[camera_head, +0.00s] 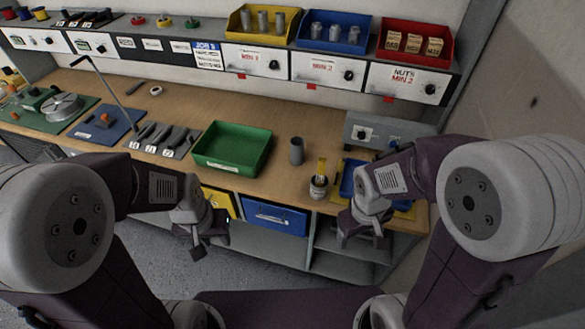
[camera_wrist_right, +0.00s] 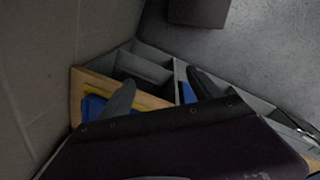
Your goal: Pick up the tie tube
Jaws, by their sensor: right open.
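The tube is not in that view.
A green tray (camera_head: 231,150) is left of the tube. A grey box (camera_head: 385,131) and a blue tray (camera_head: 349,178) are further right. A shelf with coloured bins overhangs the back.

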